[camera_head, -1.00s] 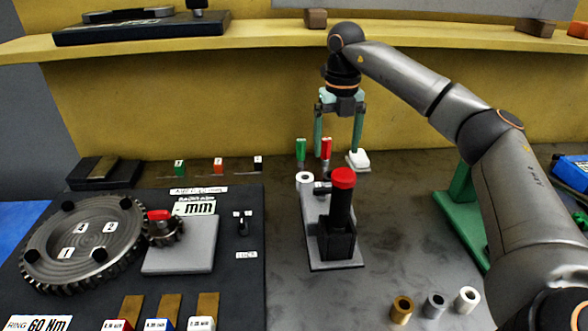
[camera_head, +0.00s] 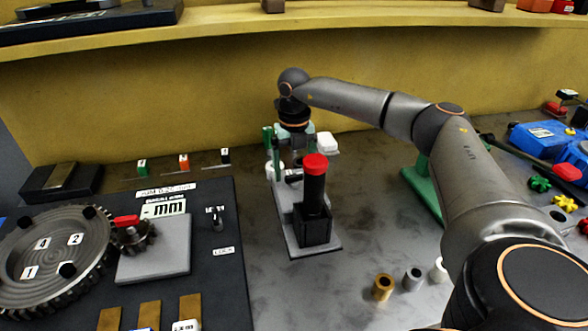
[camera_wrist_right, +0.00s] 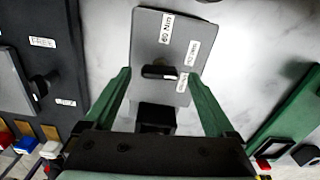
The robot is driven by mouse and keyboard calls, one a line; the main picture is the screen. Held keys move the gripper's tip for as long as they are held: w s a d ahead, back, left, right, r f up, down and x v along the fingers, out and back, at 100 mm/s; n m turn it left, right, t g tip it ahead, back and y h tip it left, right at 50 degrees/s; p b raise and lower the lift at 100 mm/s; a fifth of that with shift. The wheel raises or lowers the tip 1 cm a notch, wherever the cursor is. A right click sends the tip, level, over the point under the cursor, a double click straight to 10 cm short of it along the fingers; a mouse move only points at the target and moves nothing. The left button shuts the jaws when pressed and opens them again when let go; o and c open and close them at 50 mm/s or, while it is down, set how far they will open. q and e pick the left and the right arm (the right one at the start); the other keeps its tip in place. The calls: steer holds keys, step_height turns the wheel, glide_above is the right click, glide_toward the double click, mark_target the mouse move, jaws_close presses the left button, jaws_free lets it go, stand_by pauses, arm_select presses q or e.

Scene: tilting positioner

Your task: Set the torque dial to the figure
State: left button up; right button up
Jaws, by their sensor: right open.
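In the head view my right gripper (camera_head: 287,163) is low behind the black post with a red cap (camera_head: 315,165), and the knob is mostly hidden there. My left gripper is not in view.
A dark board with a toothed ring (camera_head: 50,245) and a small gear lies at left. Several small cylinders (camera_head: 383,287) stand at front right. A green stand (camera_head: 420,185) and blue items (camera_head: 535,138) are further right. A shelf (camera_head: 250,20) runs along the back wall.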

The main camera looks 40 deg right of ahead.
steer(key=shift+f, duration=0.4)
steer(key=shift+c, duration=0.2)
steer(key=c, duration=1.3)
steer(key=shift+c, duration=0.2)
